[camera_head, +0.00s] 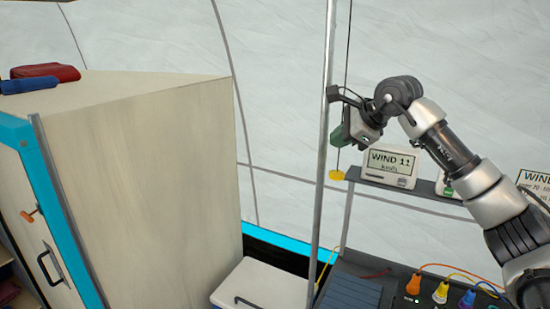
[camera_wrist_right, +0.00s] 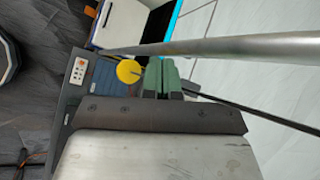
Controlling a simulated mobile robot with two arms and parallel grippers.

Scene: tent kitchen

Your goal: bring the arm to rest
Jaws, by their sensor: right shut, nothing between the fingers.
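My right arm comes in from the right in the head view, raised in front of the tent wall. Its gripper (camera_head: 341,137) is beside the vertical metal pole (camera_head: 324,150), near a thin dark cord. In the right wrist view the two green fingers (camera_wrist_right: 162,78) are together with nothing between them. The pole (camera_wrist_right: 230,47) crosses close in front of the fingers there; I cannot tell whether they touch. My left gripper is in neither view.
A yellow disc (camera_head: 337,175) hangs below the gripper. A shelf (camera_head: 425,187) carries a white "WIND 11" display (camera_head: 390,168). A panel with coloured plugs (camera_head: 440,292) is below. A pale cabinet (camera_head: 150,170) stands left, with a white box (camera_head: 262,287) beside it.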

